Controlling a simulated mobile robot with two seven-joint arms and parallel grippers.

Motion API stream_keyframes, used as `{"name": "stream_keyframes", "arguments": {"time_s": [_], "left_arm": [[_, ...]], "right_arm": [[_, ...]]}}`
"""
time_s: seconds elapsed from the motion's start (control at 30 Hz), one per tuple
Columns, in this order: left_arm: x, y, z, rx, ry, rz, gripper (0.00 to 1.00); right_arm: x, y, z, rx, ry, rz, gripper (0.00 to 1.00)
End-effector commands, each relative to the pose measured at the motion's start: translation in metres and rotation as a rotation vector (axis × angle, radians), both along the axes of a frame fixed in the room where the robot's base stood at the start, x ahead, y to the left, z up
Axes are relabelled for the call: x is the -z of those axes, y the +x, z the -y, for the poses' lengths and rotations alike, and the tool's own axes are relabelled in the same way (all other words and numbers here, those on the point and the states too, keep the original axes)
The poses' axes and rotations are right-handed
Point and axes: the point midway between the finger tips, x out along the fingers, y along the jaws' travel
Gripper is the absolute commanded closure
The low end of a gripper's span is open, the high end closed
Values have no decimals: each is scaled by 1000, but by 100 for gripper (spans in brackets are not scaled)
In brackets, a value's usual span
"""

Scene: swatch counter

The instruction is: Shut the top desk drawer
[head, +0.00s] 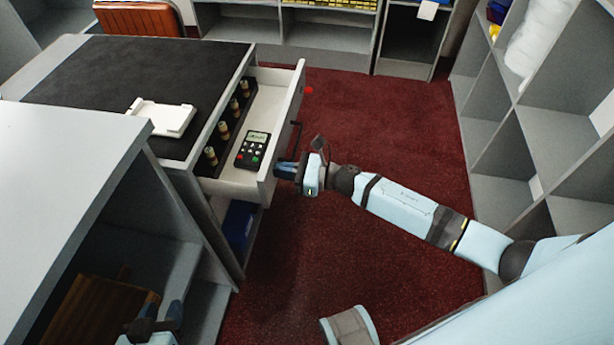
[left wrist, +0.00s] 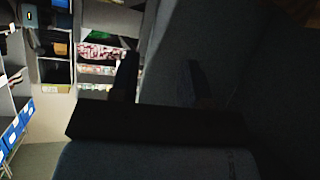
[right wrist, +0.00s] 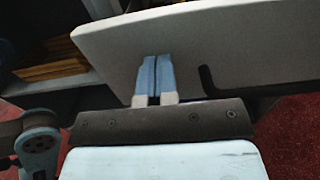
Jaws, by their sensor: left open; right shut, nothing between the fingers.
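The top desk drawer (head: 238,186) is pulled out from the desk, its white front panel (head: 290,113) facing right. The panel fills the upper part of the right wrist view (right wrist: 225,45), with a dark handle (right wrist: 206,80) on it. My right gripper (head: 284,170) is shut and empty, its blue fingertips (right wrist: 155,62) at the outer face of the panel, left of the handle in the right wrist view. I cannot tell whether they touch it. My left gripper (head: 160,316) is open and empty, low at the left by the near grey counter; its dark fingers show in the left wrist view (left wrist: 160,78).
In the drawer lie a black keypad device (head: 252,149) and a black rack with several brass-coloured cylinders (head: 224,131). A white tray (head: 160,118) sits on the dark desk top (head: 130,75). Grey shelves (head: 545,130) line the right.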

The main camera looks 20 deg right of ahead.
Motion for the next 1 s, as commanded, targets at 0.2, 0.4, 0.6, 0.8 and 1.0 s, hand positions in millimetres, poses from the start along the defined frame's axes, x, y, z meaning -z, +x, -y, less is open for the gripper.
{"name": "stream_keyframes", "arguments": {"time_s": [0.2,0.4,0.6,0.8,1.0], "left_arm": [[2,1,3,5,-23,27,57],[-27,15,16,26,-88,159,57],[-48,22,26,41,-147,256,57],[-61,24,32,50,-182,310,57],[-66,25,34,53,-195,329,57]], "right_arm": [[2,36,-53,-1,1,4,100],[2,63,-93,-2,1,4,100],[2,82,-122,-1,0,1,100],[1,93,-138,-1,0,0,100],[0,97,-143,0,0,0,100]]}}
